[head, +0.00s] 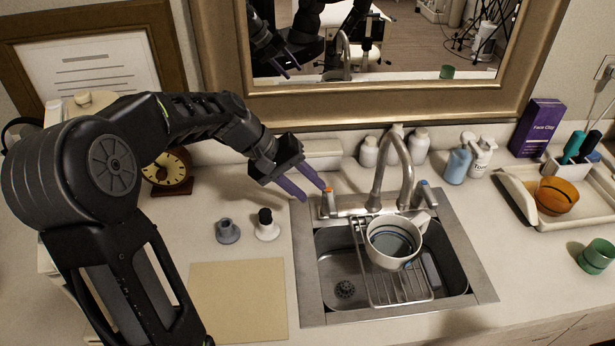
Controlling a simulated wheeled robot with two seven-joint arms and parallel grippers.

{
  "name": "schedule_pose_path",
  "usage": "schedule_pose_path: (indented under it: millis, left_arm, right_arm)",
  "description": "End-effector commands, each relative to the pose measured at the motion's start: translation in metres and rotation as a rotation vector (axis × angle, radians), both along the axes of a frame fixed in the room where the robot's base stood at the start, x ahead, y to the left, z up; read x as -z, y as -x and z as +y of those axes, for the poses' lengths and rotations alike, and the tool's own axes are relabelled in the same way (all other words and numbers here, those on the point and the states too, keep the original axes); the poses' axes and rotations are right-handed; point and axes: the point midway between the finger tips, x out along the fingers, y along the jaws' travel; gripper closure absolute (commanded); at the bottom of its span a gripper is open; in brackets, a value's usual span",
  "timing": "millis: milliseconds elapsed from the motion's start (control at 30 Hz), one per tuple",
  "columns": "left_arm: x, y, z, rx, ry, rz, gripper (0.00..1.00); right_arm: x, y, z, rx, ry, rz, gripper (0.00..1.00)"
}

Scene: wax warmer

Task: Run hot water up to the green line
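A white mug (395,258) stands on a wire rack (400,291) in the sink (460,273), under the curved metal faucet (407,165). Its inside shows grey-blue and dark bands; I cannot make out a green line or tell the water level. No stream shows clearly from the spout. The faucet's left handle (329,203) has an orange-red mark, its right handle (424,193) a blue one. My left gripper (314,194) has two purple fingers spread apart, with nothing between them. It is just behind and left of the orange-marked handle; contact cannot be told. My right gripper is not in view.
Grey (228,231) and black-topped white (267,226) stoppers stand left of the sink, behind a tan mat (238,298). White bottles (369,152) stand behind the faucet. Blue (456,166) and white pump bottles stand right. A tray (520,196) holds an orange bowl (556,196).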

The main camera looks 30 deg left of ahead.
Motion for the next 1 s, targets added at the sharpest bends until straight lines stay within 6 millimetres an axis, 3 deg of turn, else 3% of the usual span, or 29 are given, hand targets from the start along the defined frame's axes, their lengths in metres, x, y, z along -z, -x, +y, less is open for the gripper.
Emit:
schedule_pose_path:
  millis: [467,1000]
  left_arm:
    - [0.007,-0.003,-0.004,0.000,0.000,0.000,0.64]
    - [0.040,-0.017,-0.023,0.001,0.000,0.001,0.64]
  right_arm:
    - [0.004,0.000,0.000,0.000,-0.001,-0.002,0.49]
    - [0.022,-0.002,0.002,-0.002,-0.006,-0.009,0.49]
